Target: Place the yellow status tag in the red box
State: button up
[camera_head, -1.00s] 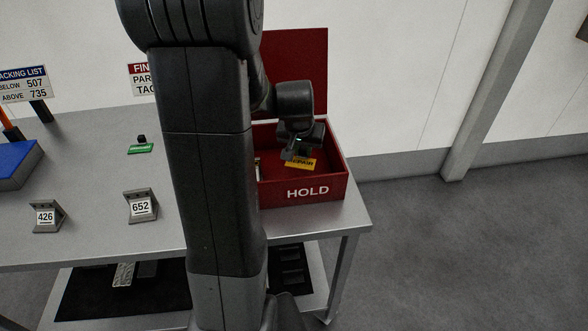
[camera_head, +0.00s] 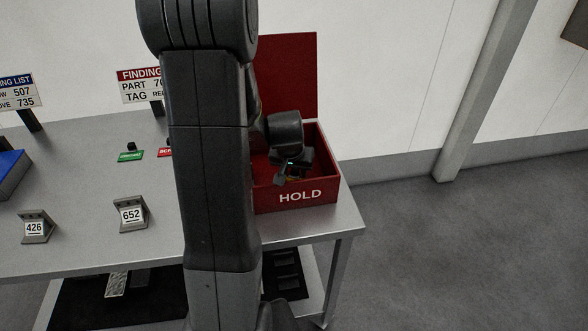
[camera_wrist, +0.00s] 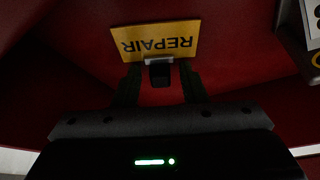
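The yellow status tag (camera_wrist: 155,38), marked REPAIR, shows upside down in the wrist view, with red box surface around it. Its small dark grip block (camera_wrist: 160,74) stands between my two fingers. My gripper (camera_wrist: 160,84) is open, with a gap on each side of the block. In the head view my gripper (camera_head: 290,172) is down inside the red box (camera_head: 325,190), which is marked HOLD and has its lid raised. There the gripper mostly hides the tag. I cannot tell whether the tag lies flat on the box floor.
A green tag (camera_head: 130,156) and a partly hidden red tag (camera_head: 165,148) are on the grey table (camera_head: 80,180). Number stands 652 (camera_head: 131,215) and 426 (camera_head: 36,228) are near the front. A blue object (camera_head: 10,172) is at the left. My arm blocks the middle.

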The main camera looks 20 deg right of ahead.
jog(key=shift+r, duration=0.1)
jog(key=shift+r, duration=0.2)
jog(key=v, duration=1.1)
jog(key=shift+r, duration=0.35)
jog(key=shift+s, duration=0.1)
dwell(0.6)
